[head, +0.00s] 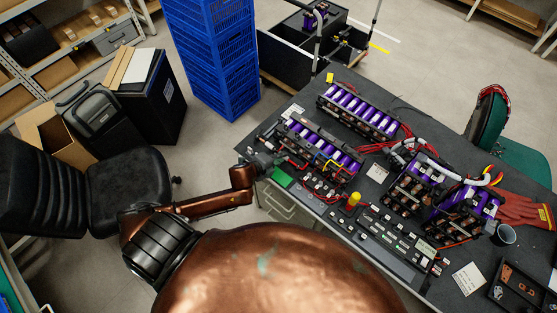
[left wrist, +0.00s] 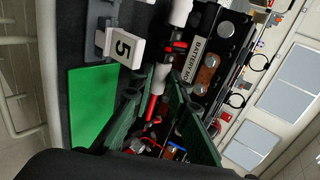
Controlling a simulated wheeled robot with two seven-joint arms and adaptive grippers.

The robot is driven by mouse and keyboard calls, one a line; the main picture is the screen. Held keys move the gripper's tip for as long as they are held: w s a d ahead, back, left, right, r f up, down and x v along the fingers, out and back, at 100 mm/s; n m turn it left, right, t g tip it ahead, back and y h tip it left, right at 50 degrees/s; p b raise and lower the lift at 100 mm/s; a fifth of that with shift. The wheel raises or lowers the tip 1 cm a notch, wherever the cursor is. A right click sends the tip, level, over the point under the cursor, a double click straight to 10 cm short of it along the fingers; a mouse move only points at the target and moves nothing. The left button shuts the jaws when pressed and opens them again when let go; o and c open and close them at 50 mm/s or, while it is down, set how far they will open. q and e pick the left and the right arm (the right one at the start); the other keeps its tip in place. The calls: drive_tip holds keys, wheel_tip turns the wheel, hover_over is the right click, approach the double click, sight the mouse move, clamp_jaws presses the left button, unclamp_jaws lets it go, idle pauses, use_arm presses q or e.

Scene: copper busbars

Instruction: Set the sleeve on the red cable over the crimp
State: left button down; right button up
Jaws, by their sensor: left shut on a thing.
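My left gripper (head: 264,163) reaches the near left edge of the bench in the head view. In the left wrist view its two dark green fingers (left wrist: 161,84) are closed around a pale sleeve-like piece (left wrist: 160,76). The red cable (left wrist: 153,106) runs from this piece back between the fingers. Just past the fingertips are a red section (left wrist: 177,46) and a white cylinder (left wrist: 180,12). The crimp cannot be told apart, and I cannot tell whether the sleeve covers it. My right gripper is not in view.
More modules (head: 359,108), cables and a mug (head: 503,235) crowd the bench further right.

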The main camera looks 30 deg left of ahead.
use_arm(q)
drive_tip(key=shift+a, duration=0.2)
drive_tip(key=c, duration=2.2)
unclamp_jaws()
drive_tip(key=shift+o, duration=0.5)
drive_tip(key=shift+s+r, duration=0.2)
drive_tip(key=shift+s, duration=0.05)
drive_tip(key=v, duration=1.1)
drive_tip(key=shift+s, duration=0.2)
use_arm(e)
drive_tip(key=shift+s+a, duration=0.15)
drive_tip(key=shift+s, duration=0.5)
use_arm(q)
drive_tip(key=shift+r, duration=0.1)
